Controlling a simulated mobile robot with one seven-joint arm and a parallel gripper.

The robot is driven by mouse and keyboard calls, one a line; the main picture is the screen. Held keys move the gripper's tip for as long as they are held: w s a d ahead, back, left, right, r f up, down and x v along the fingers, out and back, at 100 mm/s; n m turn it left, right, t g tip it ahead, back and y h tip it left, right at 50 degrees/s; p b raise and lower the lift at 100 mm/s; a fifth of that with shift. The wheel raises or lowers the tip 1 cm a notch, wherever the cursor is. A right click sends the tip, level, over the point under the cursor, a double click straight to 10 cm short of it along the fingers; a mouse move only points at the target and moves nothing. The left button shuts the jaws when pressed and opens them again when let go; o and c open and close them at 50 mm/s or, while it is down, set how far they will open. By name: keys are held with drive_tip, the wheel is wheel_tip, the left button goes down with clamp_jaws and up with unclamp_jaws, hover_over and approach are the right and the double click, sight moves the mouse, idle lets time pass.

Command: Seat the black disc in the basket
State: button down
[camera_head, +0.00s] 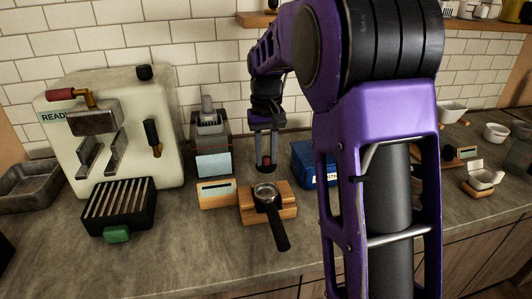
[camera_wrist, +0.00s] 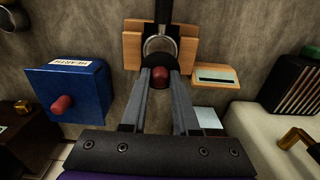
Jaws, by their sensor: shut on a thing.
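The basket (camera_head: 264,190) is the round metal cup of a black-handled holder, which rests on a wooden block (camera_head: 288,208). In the wrist view the basket (camera_wrist: 160,45) shows at the top centre, partly covered by what I hold. My gripper (camera_head: 266,164) is above and just behind the basket. Its fingers (camera_wrist: 160,84) are shut on the red knob (camera_wrist: 160,77) of the black disc (camera_wrist: 153,70).
A wooden block with a display (camera_head: 217,193) stands left of the basket's block, with a grinder-like machine (camera_head: 210,145) behind. A blue box (camera_wrist: 68,90) with a red knob stands to one side. The espresso machine (camera_head: 115,110) and slatted black box (camera_head: 120,207) are further left.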

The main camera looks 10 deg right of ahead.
drive_tip(key=shift+f+b, duration=1.65)
drive_tip(key=shift+f, duration=1.55)
drive_tip(key=shift+f+b, duration=0.35)
drive_tip(key=shift+f, duration=0.45)
drive_tip(key=c, duration=0.6)
unclamp_jaws()
